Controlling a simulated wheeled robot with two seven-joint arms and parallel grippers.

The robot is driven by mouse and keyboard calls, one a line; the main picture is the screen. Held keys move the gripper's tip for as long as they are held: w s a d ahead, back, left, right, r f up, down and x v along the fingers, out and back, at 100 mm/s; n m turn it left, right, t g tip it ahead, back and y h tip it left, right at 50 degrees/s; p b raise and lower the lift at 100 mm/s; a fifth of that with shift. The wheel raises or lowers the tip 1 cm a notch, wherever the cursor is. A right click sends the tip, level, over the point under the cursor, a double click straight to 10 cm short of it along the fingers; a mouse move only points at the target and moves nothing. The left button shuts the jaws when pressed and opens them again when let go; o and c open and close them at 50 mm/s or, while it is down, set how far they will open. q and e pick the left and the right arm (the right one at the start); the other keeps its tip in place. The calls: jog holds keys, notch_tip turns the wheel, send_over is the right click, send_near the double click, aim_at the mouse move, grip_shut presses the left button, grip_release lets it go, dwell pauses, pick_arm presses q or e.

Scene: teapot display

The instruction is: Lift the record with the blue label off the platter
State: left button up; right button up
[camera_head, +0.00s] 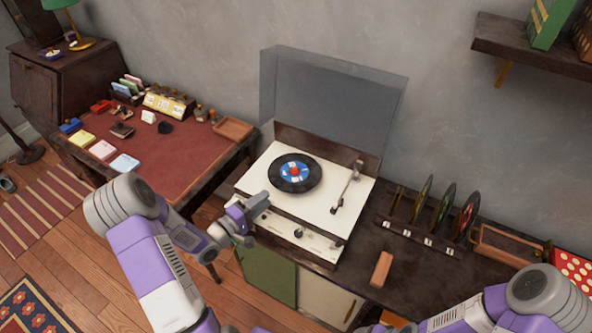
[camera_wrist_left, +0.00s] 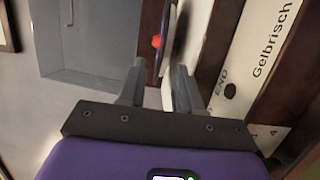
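The record with the blue label (camera_head: 295,173) is a black disc lying flat on the white turntable (camera_head: 322,205); a small red piece sits at its centre. My left gripper (camera_head: 258,204) is at the turntable's front left edge, short of the record and not touching it. In the left wrist view my left gripper (camera_wrist_left: 160,72) is open, with nothing between its fingers. There the record (camera_wrist_left: 164,42) shows nearly edge-on beyond the fingertips. My right arm shows at the lower right in the head view, but its gripper is out of view.
The clear lid (camera_head: 333,95) stands open behind the platter. The tonearm (camera_head: 347,187) is right of the record. A rack (camera_head: 415,238) with several records and a brown block (camera_head: 381,269) are further right. A desk (camera_head: 190,165) with small items is at left.

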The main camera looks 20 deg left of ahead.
aim_at(274, 200)
pick_arm(q)
jog(key=b+x, duration=0.1)
jog(key=x, duration=0.4)
jog(key=shift+f, duration=0.15)
grip_shut()
